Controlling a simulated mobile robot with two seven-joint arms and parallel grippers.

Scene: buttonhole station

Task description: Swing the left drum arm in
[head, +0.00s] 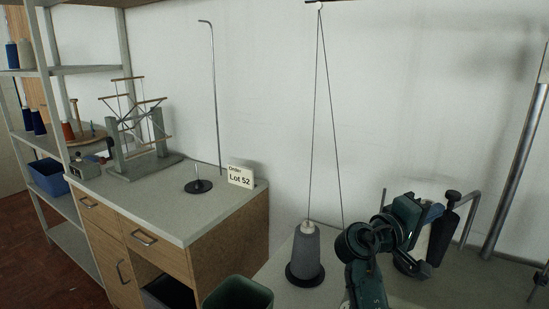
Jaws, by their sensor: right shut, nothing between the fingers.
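The skein reel (140,130) stands at the back of the wooden cabinet, at the left. It has a grey frame, thin crossed arms and wooden end bars. The bars are spread out above and beside its hub. I cannot tell from here which of its arms is the left drum arm. My right gripper (434,214) is at the lower right, far from the reel and apart from it. It is shut and holds nothing; its fingertips are hard to make out against dark parts there. My left gripper is not in view.
A grey thread cone (305,256) stands on the right bench under hanging threads. The cabinet top (185,218) holds a spindle on a black base (198,186) and a "Lot 52" card (240,177). A green bin (238,293) is at the bottom. Shelves with spools stand left.

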